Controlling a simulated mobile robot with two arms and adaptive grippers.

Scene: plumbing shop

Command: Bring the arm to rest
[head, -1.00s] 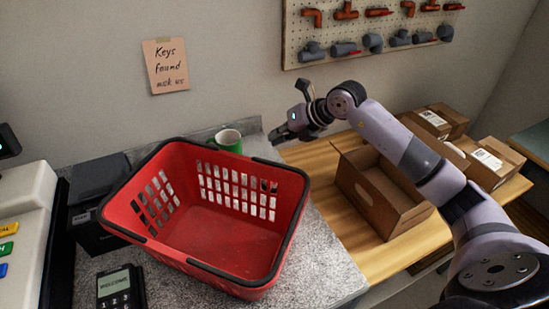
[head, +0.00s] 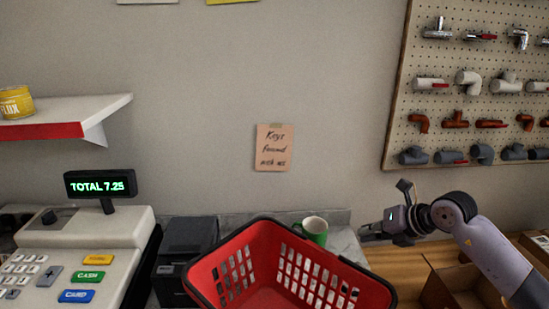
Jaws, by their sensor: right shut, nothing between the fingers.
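My right arm comes in from the lower right, and its gripper (head: 372,232) hangs over the counter area, to the right of the green mug. The gripper is shut and empty, its fingers pointing left. It is apart from the red shopping basket (head: 228,262), which lies in front and to the left of it. My left gripper is not in view.
A green mug (head: 317,232) stands behind the basket. A cash register (head: 70,245) and a black box-shaped device (head: 186,250) are at left. An open cardboard box (head: 462,285) sits on the wooden surface below my right arm. A pegboard (head: 480,105) with pipe fittings hangs behind.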

